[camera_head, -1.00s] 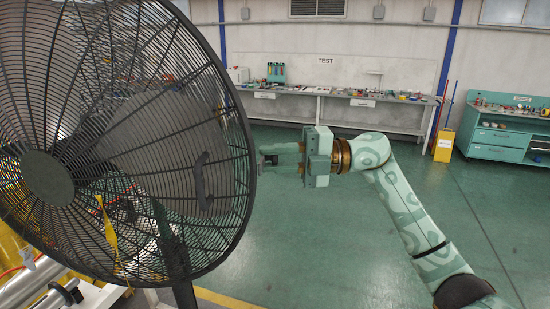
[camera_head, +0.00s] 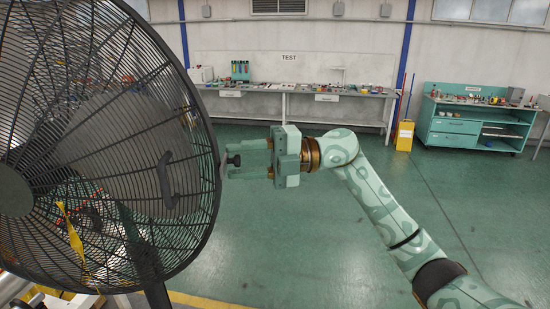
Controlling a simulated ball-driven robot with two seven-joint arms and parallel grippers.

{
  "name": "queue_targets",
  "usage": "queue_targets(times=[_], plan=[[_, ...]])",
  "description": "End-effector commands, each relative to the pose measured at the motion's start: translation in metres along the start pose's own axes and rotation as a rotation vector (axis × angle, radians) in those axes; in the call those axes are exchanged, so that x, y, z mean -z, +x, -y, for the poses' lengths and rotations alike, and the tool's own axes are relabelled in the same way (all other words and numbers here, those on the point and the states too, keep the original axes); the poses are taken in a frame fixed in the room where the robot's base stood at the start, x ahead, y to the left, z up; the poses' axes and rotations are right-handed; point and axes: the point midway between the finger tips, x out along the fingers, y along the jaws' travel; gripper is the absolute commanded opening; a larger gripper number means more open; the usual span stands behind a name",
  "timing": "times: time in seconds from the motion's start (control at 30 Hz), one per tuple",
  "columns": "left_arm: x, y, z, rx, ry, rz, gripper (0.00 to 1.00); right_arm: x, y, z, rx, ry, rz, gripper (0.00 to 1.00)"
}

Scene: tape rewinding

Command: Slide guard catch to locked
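A large round fan guard of dark wire (camera_head: 213,180) fills the left of the head view. My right gripper (camera_head: 240,160) reaches in from the right, level with the knob. I cannot tell whether the fingers touch the knob. My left gripper is not clearly visible.
A dark handle (camera_head: 166,180) is on the guard's face, and a yellow ribbon (camera_head: 72,235) hangs inside it. A long bench (camera_head: 345,108), a teal cabinet (camera_head: 470,138) and a yellow box (camera_head: 405,136) stand far back. The green floor (camera_head: 300,240) is clear.

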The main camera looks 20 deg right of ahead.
Motion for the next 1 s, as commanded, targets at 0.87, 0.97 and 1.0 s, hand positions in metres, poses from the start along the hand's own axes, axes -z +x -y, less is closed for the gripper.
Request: queue_targets(times=[0.87, 0.97, 1.0], plan=[[-0.01, 0.052, -0.003, -0.002, -0.001, 0.008, 0.33, 0.002, -0.153, -0.001, 0.0, -0.001, 0.0, 0.37], [-0.01, 0.051, -0.003, -0.002, -0.001, 0.008, 0.33, 0.002, -0.153, -0.001, 0.0, -0.001, 0.0, 0.37], [-0.01, 0.051, -0.003, -0.002, -0.001, 0.008, 0.33, 0.002, -0.152, -0.001, 0.0, -0.001, 0.0, 0.37]])
